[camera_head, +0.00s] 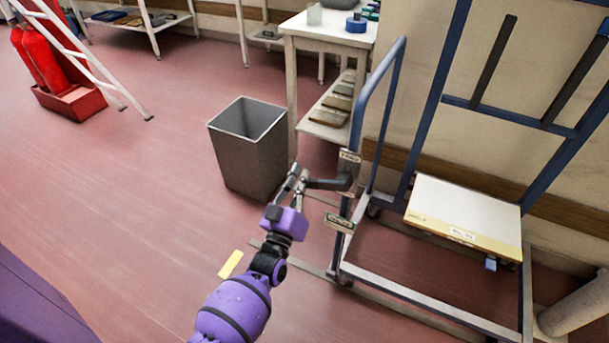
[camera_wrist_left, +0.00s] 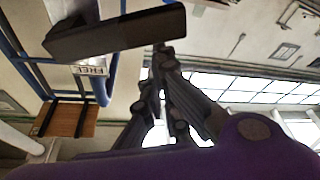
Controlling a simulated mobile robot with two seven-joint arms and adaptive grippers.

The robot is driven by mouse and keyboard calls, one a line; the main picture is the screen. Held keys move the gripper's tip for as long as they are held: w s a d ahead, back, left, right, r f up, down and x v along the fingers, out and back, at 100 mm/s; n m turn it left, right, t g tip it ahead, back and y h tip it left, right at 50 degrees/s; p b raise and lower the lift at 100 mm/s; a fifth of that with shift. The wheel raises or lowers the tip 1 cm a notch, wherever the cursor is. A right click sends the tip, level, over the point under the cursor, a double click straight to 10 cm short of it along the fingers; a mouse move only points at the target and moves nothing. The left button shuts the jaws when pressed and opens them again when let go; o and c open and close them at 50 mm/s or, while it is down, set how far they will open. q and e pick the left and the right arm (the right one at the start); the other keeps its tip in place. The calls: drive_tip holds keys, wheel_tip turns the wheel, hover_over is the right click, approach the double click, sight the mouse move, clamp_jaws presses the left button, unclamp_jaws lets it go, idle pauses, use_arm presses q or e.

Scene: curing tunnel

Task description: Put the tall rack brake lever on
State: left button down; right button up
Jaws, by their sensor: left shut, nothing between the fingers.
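The tall rack (camera_head: 378,90) is a blue and grey frame at the right of the head view. Its dark brake lever (camera_head: 328,184) sticks out leftward from the near post, roughly level. My right gripper is out of view.
A grey bin (camera_head: 250,150) stands left of the rack, just behind my gripper. A white shelf table (camera_head: 290,75) stands behind it.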

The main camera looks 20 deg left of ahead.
use_arm(q)
drive_tip(key=shift+f+n+g+y+b, duration=0.25)
drive_tip(key=shift+f+n+y, duration=0.3)
drive_tip(key=shift+n, duration=0.45)
drive_tip(key=shift+f+n+g+y+b, duration=0.25)
drive_tip(key=shift+f+n+y, duration=0.1)
drive_tip(key=shift+f+n, duration=0.55)
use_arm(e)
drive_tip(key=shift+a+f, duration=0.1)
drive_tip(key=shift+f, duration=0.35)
use_arm(q)
drive_tip(key=shift+r, duration=0.1)
wheel_tip(320, 180, up, 4)
drive_tip(key=a+p, duration=0.2)
drive_tip(key=p, duration=0.1)
drive_tip(key=b+v, duration=0.1)
drive_tip(key=v, duration=0.9)
drive_tip(key=shift+f, duration=0.35)
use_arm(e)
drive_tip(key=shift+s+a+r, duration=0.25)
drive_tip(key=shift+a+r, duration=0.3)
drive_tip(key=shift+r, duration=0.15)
use_arm(q)
drive_tip(key=shift+a, duration=0.2)
